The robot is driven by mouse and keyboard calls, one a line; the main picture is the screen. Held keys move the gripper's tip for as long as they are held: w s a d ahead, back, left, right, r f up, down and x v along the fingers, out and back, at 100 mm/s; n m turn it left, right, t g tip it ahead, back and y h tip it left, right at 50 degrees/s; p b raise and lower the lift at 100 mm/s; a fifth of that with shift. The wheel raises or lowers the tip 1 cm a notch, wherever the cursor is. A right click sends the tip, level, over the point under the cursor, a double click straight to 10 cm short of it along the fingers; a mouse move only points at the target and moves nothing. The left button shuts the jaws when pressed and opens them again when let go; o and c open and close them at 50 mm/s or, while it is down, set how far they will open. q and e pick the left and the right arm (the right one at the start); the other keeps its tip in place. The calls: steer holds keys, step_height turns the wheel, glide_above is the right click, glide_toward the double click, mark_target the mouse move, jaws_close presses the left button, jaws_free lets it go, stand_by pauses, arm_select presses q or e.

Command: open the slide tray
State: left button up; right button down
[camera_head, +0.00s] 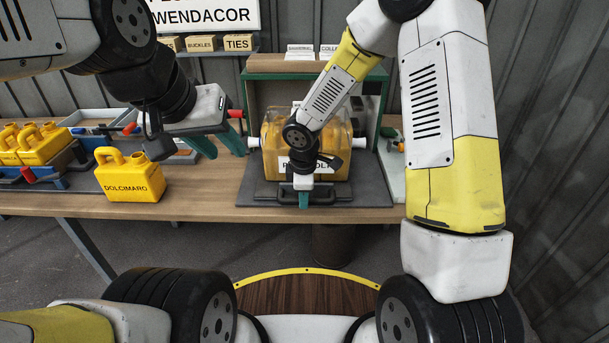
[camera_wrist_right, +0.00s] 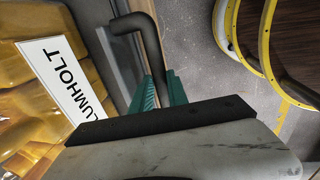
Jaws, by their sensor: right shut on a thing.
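The slide tray (camera_head: 358,193) is a dark grey plate on the workbench, in front of and under a green-framed station. My right gripper (camera_head: 303,197) reaches down to the tray's front edge. In the right wrist view its teal fingers (camera_wrist_right: 158,90) are shut on a black bent handle (camera_wrist_right: 148,38), beside the label (camera_wrist_right: 65,80) ending in "LUMHOLT". My left gripper (camera_head: 219,145) is open and empty above the bench, left of the station.
A yellow jerry can marked "DOLCIMARO" (camera_head: 130,178) stands near the bench's front edge. Bare bench (camera_head: 205,190) lies between can and tray.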

steer(key=shift+s, duration=2.35)
steer(key=c, duration=1.3)
jaws_free()
step_height(320, 180, up, 8)
steer(key=s, duration=0.1)
steer(key=shift+s+f, duration=0.15)
steer(key=shift+s, duration=0.05)
